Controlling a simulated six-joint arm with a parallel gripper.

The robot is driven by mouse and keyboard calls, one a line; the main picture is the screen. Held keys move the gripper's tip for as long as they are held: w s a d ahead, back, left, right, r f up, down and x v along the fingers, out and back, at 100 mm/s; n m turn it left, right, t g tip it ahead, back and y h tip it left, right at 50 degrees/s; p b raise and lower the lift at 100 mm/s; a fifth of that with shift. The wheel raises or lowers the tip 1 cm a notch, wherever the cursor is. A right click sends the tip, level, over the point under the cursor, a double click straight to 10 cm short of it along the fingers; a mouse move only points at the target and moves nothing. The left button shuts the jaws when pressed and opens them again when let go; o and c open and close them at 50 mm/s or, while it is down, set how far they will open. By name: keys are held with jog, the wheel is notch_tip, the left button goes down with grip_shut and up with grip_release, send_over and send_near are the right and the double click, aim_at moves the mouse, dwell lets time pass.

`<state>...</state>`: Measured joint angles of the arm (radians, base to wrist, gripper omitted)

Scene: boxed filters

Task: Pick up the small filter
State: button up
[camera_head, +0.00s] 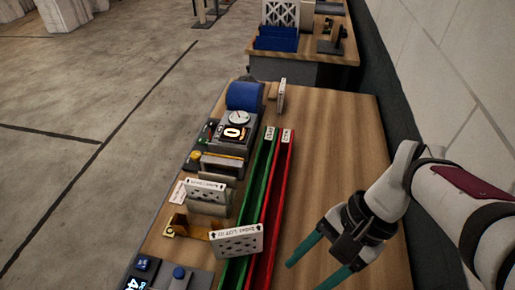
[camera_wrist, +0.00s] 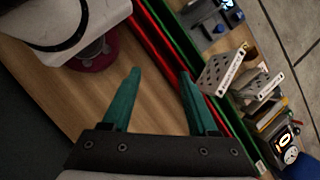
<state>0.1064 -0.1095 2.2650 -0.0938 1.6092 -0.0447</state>
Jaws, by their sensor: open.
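Several white boxed filters with hole patterns stand on the table; I cannot tell for sure which is the small one. The front filter (camera_head: 237,243) is tilted beside and partly over the green channel. A second filter (camera_head: 207,193) stands behind it among the dark fixtures. A thin white piece (camera_head: 282,96), seen edge-on, stands at the table's back. In the wrist view the front filter (camera_wrist: 221,73) and the second filter (camera_wrist: 262,87) are right of the fingers. My gripper (camera_head: 306,277), also in the wrist view (camera_wrist: 160,75), is open and empty, right of the red channel.
A device with a dial and lit display (camera_head: 235,128) and a blue roll (camera_head: 244,96) stand behind. The wooden tabletop (camera_head: 340,150) on the right is clear.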

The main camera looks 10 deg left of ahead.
jog(key=w+a+f+m+g+y, duration=0.1)
jog(key=w+f+m+g+y, duration=0.2)
jog(key=w, duration=0.6)
jog(key=m+t+y, duration=0.1)
jog(key=m+y, duration=0.1)
jog(key=y, duration=0.3)
send_near(237, 234)
jog(key=shift+m, duration=0.3)
jog(key=x, duration=0.7)
jog(key=f+x, duration=0.1)
jog(key=x, duration=0.2)
jog(key=shift+w+a+f, duration=0.15)
jog(key=shift+w+f, duration=0.05)
jog(key=shift+w, duration=0.1)
grip_shut()
